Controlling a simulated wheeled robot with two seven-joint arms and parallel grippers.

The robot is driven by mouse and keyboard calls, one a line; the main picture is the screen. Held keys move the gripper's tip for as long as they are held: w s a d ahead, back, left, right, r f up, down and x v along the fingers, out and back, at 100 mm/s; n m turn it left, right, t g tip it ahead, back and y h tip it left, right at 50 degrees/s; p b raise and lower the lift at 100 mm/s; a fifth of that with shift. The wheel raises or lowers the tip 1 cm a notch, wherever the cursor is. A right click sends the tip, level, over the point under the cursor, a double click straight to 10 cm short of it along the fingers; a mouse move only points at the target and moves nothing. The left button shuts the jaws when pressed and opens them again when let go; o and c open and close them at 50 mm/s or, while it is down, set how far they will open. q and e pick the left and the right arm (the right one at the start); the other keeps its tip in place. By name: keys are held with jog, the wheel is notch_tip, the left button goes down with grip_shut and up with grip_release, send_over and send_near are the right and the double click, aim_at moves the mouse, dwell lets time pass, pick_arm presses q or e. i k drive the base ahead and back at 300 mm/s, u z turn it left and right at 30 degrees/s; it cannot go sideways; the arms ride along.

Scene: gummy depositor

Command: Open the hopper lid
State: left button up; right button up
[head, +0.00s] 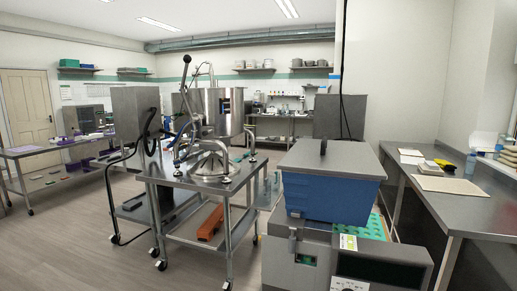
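The blue hopper (325,197) sits on top of the grey depositor machine (280,255) at the front, right of centre. Its grey lid (345,158) lies flat over the top and looks shut. A small dark handle (323,147) stands up near the middle of the lid. Neither of my grippers shows in the head view, so their state and distance from the lid cannot be seen.
A steel counter (462,200) with papers and a bottle (470,165) runs along the right. A green tray (374,227) shows beside the hopper. Floor is open at the left.

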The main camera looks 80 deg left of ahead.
aim_at(324, 156)
jog(key=u, duration=2.05)
